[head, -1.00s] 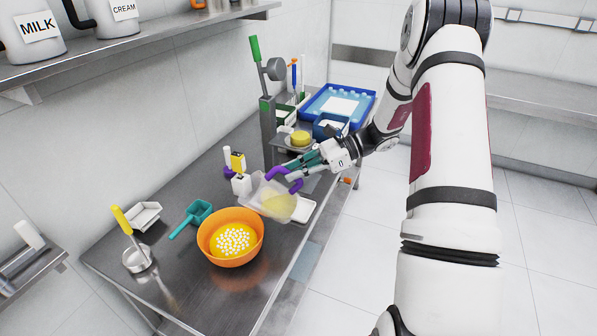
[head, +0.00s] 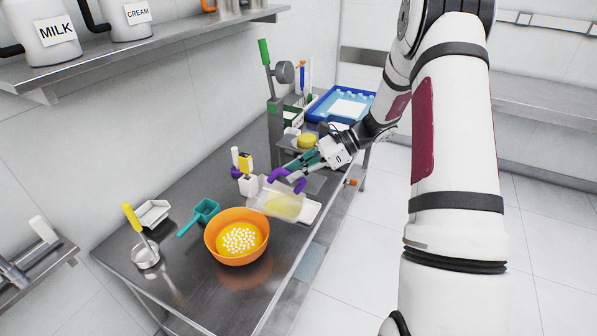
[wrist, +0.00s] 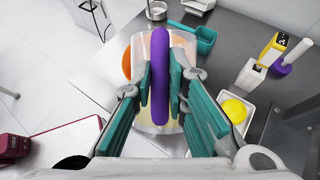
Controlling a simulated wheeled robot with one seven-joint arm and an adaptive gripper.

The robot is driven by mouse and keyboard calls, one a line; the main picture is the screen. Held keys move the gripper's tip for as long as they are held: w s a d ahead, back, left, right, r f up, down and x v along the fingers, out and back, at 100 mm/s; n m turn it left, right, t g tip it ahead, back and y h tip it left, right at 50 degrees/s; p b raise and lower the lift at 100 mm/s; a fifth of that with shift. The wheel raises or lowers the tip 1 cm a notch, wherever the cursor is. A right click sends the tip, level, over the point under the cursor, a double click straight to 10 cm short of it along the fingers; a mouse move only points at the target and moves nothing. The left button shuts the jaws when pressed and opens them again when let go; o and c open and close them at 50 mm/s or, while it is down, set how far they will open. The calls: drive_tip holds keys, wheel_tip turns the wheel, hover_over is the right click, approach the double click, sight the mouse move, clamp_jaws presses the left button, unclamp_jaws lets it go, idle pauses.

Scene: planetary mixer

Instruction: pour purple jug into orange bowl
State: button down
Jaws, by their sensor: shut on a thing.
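The purple jug is a clear vessel (head: 277,198) with a purple handle and yellow contents. My gripper (head: 303,167) is shut on its purple handle (wrist: 160,75), with a teal finger on each side in the wrist view. The jug is tilted, its mouth side toward the orange bowl. The orange bowl (head: 212,243) stands on the steel table just left of the jug, holding a yellow mass with small white pieces on top. In the wrist view the jug hides most of the bowl (wrist: 127,62). I cannot see any stream falling.
A teal scoop (head: 205,211) lies behind the bowl. Several small bottles (head: 246,163) stand behind the jug. A white tray (head: 312,211) lies beside the jug. A metal cup (head: 145,256) stands at the table's left. A green-handled press (head: 272,100) rises behind my gripper.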

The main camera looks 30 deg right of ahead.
sight(278, 170)
drive_tip(key=shift+a, duration=0.15)
drive_tip(key=shift+w+a+r+h, duration=0.15)
drive_tip(key=shift+a+r+h, duration=0.05)
drive_tip(key=shift+a+h, duration=0.25)
drive_tip(key=shift+w+f+p, duration=0.1)
drive_tip(key=shift+p, duration=0.2)
drive_tip(key=shift+a+g+h, duration=0.2)
drive_tip(key=shift+g+h, duration=0.05)
drive_tip(key=shift+g, duration=0.05)
drive_tip(key=shift+w+a+h, duration=0.25)
drive_tip(key=shift+a+h, duration=0.25)
drive_tip(key=shift+a, duration=0.05)
drive_tip(key=shift+a+g, duration=0.1)
drive_tip(key=shift+g, duration=0.2)
drive_tip(key=shift+w+a+r+h+p, duration=0.35)
drive_tip(key=shift+a+r+h+p, duration=0.1)
drive_tip(key=shift+a+h, duration=0.25)
